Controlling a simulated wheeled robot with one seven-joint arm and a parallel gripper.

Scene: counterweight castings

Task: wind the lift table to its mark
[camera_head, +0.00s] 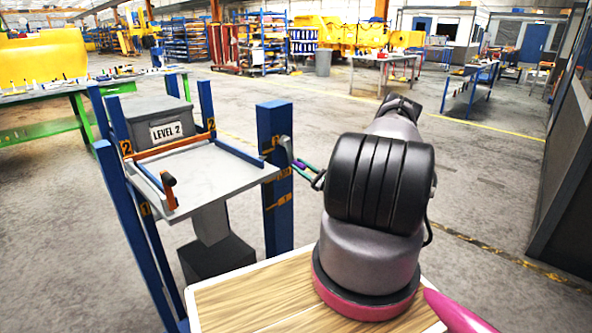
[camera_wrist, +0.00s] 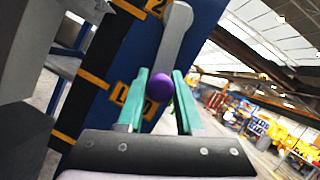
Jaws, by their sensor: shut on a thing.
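The lift table has a grey platform (camera_head: 205,180) between blue posts (camera_head: 274,225) in the head view. Orange marks are on the posts: a "2" mark (camera_head: 126,148) on the left and a "1" mark (camera_head: 145,209) lower down. An orange-brown upright piece (camera_head: 168,191) stands at the platform's front left corner. A grey crank arm (camera_wrist: 174,50) is on the right post, with a purple ball knob (camera_wrist: 162,85) at its lower end in the wrist view. My gripper (camera_wrist: 162,78) has its green fingers closed around the knob. The exact platform height against the marks is unclear.
A grey box (camera_head: 160,108) labelled "LEVEL 2" stands behind the platform. A wood-topped surface (camera_head: 260,295) is in front, below my arm. A green-legged bench (camera_head: 35,135) stands at left, and a dark wall (camera_head: 570,190) at right. Open floor lies between.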

